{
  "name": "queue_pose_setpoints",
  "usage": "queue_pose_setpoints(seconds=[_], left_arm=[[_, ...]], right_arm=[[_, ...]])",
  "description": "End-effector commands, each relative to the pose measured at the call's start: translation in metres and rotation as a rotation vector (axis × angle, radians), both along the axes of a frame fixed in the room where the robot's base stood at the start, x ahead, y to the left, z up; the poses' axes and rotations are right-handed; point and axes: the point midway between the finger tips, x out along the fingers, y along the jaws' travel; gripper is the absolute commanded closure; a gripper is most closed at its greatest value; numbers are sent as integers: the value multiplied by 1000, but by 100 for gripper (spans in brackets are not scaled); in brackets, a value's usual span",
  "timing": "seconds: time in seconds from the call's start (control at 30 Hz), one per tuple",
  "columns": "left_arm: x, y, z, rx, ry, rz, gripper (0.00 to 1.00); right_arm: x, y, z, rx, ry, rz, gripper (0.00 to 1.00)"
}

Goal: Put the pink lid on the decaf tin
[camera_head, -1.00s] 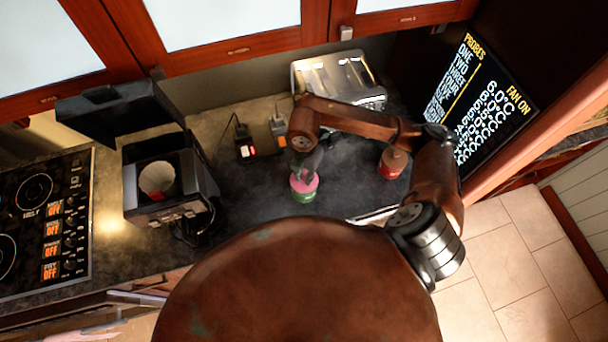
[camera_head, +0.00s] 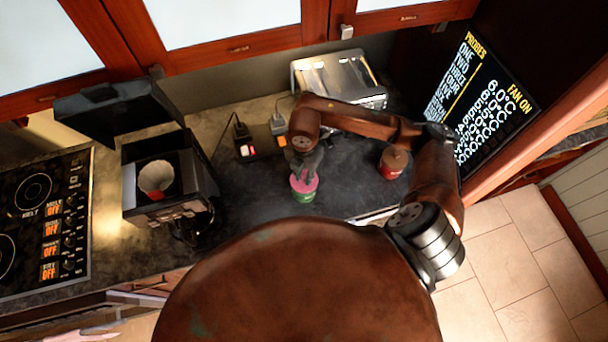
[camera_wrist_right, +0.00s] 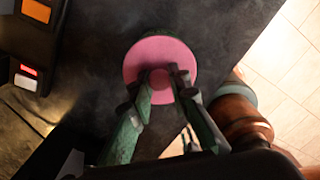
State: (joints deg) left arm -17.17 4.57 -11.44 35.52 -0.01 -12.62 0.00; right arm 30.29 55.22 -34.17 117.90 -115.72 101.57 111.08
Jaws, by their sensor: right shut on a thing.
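The pink lid (camera_head: 303,187) is on top of a green tin (camera_head: 303,197) on the dark counter. No label on the tin can be read. My right gripper (camera_head: 304,172) is above the lid. In the right wrist view my right gripper (camera_wrist_right: 160,88) is shut on the small knob in the middle of the pink lid (camera_wrist_right: 150,54). I cannot tell whether the lid is fully seated. My left gripper is not in view.
A red tin with a brown lid (camera_head: 393,164) stands to the right. A toaster (camera_head: 338,78) stands at the back. Sockets with plugs (camera_head: 262,142) are behind the green tin.

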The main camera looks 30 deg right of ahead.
Motion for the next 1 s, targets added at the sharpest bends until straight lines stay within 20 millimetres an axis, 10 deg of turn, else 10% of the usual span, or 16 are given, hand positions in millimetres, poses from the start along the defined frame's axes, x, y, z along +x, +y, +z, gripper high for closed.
queue_pose_setpoints(seconds=[1.0], left_arm=[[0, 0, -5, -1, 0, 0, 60]], right_arm=[[0, 0, -5, 0, 0, 0, 100]])
